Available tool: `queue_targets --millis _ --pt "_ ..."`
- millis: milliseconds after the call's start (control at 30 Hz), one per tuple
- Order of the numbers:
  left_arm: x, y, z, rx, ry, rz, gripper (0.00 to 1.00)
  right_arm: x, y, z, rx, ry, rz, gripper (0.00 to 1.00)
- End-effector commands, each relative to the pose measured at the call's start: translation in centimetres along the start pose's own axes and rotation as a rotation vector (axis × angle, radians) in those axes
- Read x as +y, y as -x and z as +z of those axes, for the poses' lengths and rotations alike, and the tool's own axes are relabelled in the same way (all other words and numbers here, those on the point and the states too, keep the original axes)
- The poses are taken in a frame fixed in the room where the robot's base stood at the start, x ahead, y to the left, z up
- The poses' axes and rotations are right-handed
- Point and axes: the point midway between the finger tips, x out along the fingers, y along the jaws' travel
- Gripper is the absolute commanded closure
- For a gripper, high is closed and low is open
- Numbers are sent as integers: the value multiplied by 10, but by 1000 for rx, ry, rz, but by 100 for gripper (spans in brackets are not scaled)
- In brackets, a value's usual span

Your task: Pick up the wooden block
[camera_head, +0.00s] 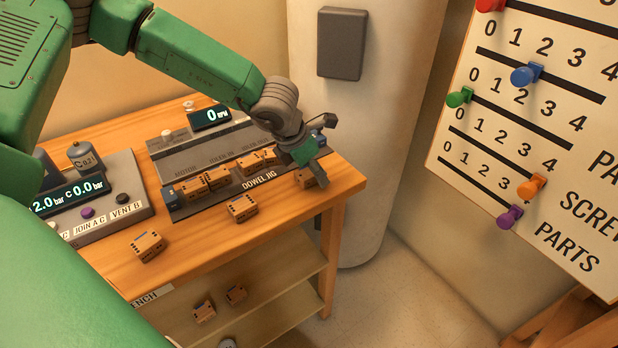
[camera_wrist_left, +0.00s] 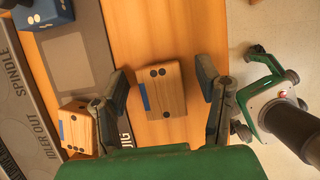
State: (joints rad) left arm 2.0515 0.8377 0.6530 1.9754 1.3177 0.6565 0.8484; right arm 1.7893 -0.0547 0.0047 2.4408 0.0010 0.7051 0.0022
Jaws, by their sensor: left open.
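Several small wooden blocks with dark dots and blue marks are in view. One wooden block (camera_head: 307,178) sits near the right end of the bench top, beside the dowel jig (camera_head: 225,190). In the left wrist view this block (camera_wrist_left: 172,92) lies between the spread fingers of my left gripper (camera_wrist_left: 162,78), with a gap on each side. In the head view my left gripper (camera_head: 314,146) is over that block and partly hides it. My left gripper is open and empty. My right gripper is not in view.
Other blocks lie on the bench (camera_head: 242,208), at its front (camera_head: 147,246), in the jig (camera_head: 217,177) and on the lower shelf (camera_head: 236,294). A gauge box (camera_head: 125,205) stands at left. A pillar (camera_head: 365,120) is behind; a pegboard (camera_head: 540,120) is at right.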

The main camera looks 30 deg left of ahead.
Motion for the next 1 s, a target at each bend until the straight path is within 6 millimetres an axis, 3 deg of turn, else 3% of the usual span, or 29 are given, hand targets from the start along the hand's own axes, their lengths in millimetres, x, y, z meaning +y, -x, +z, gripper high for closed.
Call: queue_targets --millis 233,267,300,400,767,1000 --pt "1 -2 -1 -2 1 -1 41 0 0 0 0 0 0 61" --pt "1 -2 -1 -2 1 -1 45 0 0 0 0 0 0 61" --pt "1 -3 -1 -1 1 -1 59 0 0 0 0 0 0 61" --pt "1 -3 -1 -1 1 -1 88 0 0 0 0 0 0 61" --pt "1 -1 0 -1 1 0 88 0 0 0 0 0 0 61" --pt "2 22 11 -4 2 2 88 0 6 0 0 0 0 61"
